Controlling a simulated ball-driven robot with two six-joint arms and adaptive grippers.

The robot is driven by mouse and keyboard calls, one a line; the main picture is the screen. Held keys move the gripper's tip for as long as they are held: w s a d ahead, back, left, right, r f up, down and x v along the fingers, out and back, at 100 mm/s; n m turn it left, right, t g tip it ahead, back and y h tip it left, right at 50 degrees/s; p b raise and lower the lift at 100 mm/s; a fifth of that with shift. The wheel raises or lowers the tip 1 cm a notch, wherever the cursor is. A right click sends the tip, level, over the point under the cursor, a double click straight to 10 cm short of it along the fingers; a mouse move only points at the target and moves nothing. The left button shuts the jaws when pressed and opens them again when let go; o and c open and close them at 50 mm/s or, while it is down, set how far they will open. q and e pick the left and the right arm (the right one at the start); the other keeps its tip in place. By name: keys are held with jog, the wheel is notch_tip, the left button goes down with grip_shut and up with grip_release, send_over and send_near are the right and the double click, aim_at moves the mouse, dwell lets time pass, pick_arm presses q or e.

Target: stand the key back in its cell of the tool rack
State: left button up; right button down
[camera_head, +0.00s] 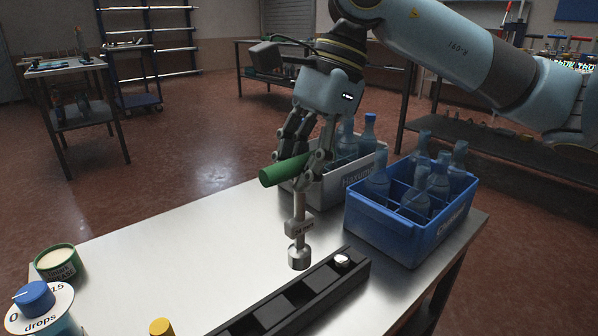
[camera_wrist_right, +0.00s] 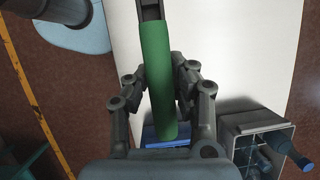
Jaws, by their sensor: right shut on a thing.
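The key has a green crossbar handle (camera_head: 285,169) and a grey metal shaft with a wide round socket end (camera_head: 299,256). My right gripper (camera_head: 308,160) is shut on the green handle. The handle also shows between the fingers in the right wrist view (camera_wrist_right: 160,80). The shaft hangs down about upright, its socket end just behind the tool rack in the head view. The tool rack (camera_head: 352,282) is a long black strip of square cells at the table's front. One cell at its right end holds a round silver piece (camera_head: 342,261). My left gripper is not in view.
A blue crate (camera_head: 393,228) with blue bottles stands right of the rack. A grey crate (camera_head: 330,188) with bottles stands behind the key. A green-rimmed tub (camera_head: 58,263), a blue-capped dispenser (camera_head: 35,300) and a yellow cap (camera_head: 162,327) are at the left. The table's middle left is bare.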

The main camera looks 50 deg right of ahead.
jog(key=b, duration=0.3)
send_over(299, 250)
jog(key=f, duration=0.4)
jog(key=shift+w+d+f, duration=0.15)
jog(key=shift+w+d, duration=0.05)
jog(key=shift+d, duration=0.1)
jog(key=shift+f+b, duration=0.55)
jog(key=shift+b, duration=0.05)
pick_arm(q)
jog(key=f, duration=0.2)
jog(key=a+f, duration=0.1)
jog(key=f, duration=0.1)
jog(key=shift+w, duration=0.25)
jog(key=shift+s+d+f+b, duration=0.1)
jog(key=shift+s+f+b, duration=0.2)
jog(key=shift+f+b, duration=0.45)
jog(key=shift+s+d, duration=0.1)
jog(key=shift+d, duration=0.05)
